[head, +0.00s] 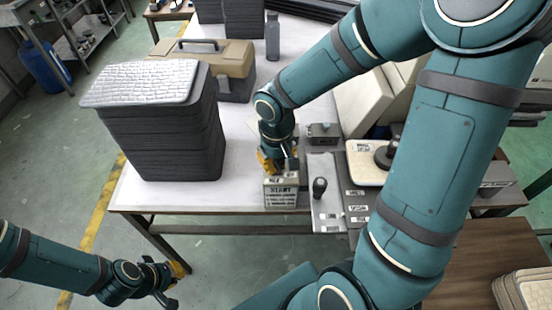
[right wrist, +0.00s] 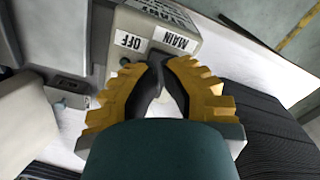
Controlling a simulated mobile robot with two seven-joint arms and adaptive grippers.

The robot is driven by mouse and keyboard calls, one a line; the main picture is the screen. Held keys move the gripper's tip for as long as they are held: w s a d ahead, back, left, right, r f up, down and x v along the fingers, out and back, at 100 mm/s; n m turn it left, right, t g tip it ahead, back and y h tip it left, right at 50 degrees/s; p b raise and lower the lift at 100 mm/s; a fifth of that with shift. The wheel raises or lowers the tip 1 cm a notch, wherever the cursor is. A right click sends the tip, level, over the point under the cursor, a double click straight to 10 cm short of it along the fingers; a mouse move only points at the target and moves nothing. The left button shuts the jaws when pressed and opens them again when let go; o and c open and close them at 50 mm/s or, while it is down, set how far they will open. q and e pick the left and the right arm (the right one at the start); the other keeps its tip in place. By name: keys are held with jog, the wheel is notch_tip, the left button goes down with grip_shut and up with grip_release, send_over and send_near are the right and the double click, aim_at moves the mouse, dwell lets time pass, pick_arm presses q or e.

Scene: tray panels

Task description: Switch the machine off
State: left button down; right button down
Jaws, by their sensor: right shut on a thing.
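A grey box (head: 281,192) with a white text label stands at the front edge of the table. In the right wrist view the box (right wrist: 128,22) has plates reading OFF (right wrist: 129,41) and MAIN (right wrist: 174,41) side by side. My right gripper (head: 274,166) is right behind the box in the head view; in the right wrist view its fingers (right wrist: 160,64) meet at the box's face below the plates. It is shut on the switch there, which the fingers hide. My left gripper (head: 172,284) is low at the lower left, away from the table, its fingers apart and empty.
A stack of dark trays (head: 160,135) stands left on the table (head: 240,120), with a tan case (head: 222,62) and a grey bottle (head: 272,35) behind. Right of the box are a black-knobbed lever (head: 319,187), a small grey box (head: 324,133) and a cream machine panel (head: 366,165).

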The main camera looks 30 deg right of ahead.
jog(key=shift+r+p, duration=2.15)
jog(key=shift+r, duration=1)
